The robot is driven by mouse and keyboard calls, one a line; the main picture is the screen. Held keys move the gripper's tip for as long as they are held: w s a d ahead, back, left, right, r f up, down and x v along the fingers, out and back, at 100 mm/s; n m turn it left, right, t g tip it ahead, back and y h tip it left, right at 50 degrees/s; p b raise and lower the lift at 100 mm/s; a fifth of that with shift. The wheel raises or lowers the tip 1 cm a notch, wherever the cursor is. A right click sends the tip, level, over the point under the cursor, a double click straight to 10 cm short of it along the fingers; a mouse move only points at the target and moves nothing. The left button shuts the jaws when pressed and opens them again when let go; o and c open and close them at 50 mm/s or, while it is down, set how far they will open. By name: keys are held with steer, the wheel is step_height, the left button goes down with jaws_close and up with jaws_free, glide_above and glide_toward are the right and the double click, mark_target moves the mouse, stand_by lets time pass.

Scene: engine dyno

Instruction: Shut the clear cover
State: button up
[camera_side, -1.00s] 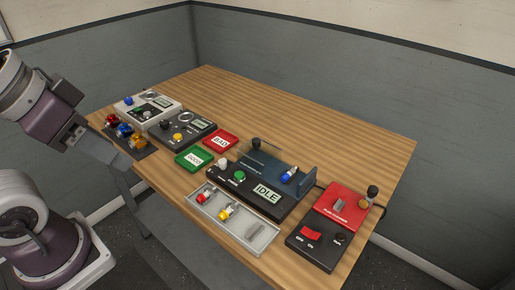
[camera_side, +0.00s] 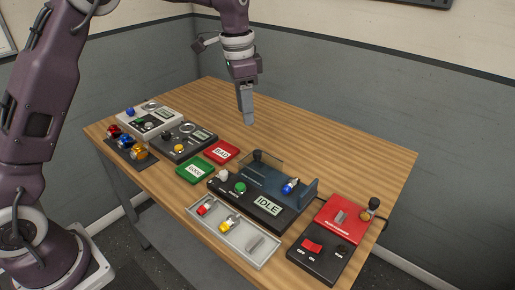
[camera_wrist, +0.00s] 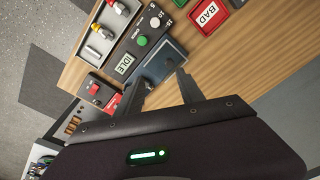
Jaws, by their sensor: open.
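The clear cover (camera_side: 268,161) shows in the side view as a faint see-through panel. It appears raised along the back edge of the dark test station (camera_side: 235,193), which has an IDLE display. A blue and white part (camera_side: 290,186) sits at the right of the station's dark blue bed, beside an upright blue plate (camera_side: 308,193). My gripper (camera_side: 248,120) points down above the table behind the station, apart from the cover. In the wrist view my open, empty gripper (camera_wrist: 161,77) has its fingers in front of the blue bed (camera_wrist: 163,63); I cannot make out the cover there.
A red BAD pad (camera_side: 222,151) and green GOOD pad (camera_side: 195,170) lie left of the station. A grey tray (camera_side: 258,253) with small parts is in front. A red box with a knob stands at the right (camera_side: 340,216). The back of the table is clear.

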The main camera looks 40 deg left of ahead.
steer(key=m+g, duration=0.1)
steer(key=m, duration=0.1)
glide_above(258, 152)
step_height(258, 152, down, 8)
steer(key=shift+a+r, duration=0.15)
step_height(258, 152, down, 7)
steer(key=shift+r, duration=0.1)
jaws_close()
stand_by(0.8)
